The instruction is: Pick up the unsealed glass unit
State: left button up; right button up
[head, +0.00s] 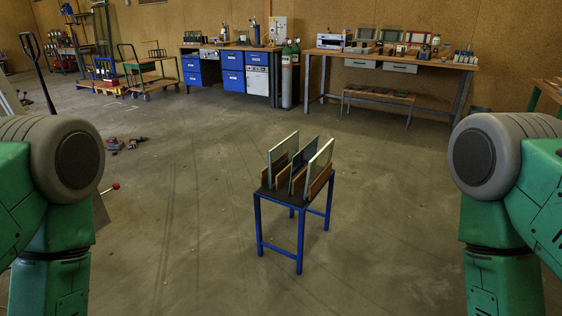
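Glass units stand upright, slightly tilted, in slots on a small stand (300,243) with a blue frame and dark top, ahead of me on the floor. A left glass pane (283,154), a darker middle pane (301,166) and a right pane (319,162) show, with brown wooden dividers between them. I cannot tell which one is unsealed. My green arms with grey joints come in at the left and right edges. Both grippers are out of the picture, and nothing of mine is near the stand.
The concrete floor around the stand is clear. A workbench with blue drawers (231,70), gas cylinders (289,74) and a wooden bench (392,60) line the back wall. Carts (148,75) stand at the back left. Red tools (114,144) lie on the floor at left.

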aim_at(280, 156)
jog(key=i+j+z, duration=0.2)
jog(key=i, duration=0.45)
jog(key=i+z, duration=0.2)
jog(key=i, duration=0.45)
